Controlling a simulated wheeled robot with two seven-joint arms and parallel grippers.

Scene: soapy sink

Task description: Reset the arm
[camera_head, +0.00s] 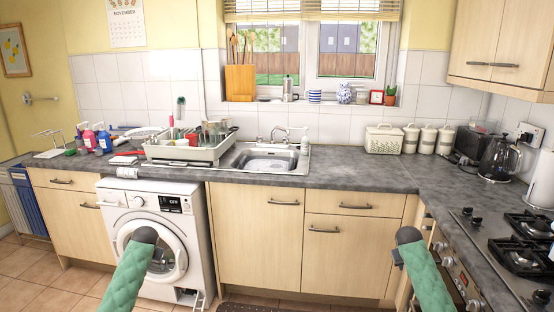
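My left arm in a green sleeve (126,280) comes in from the bottom left, in front of the washing machine. It ends in a dark rounded part (146,235). My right arm in a green sleeve (430,280) comes in from the bottom right, in front of the right-hand cabinets, and also ends in a dark rounded part (408,235). No gripper fingers show on either arm. Both arms are low, below the countertop in the picture, and apart from each other. I see nothing held.
The grey countertop (350,172) carries a sink (268,160), a loaded dish rack (185,152), soap bottles (90,139), white canisters (410,138) and a black kettle (497,160). A hob (525,245) is at right. The washing machine (190,210) stands below. The middle counter is clear.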

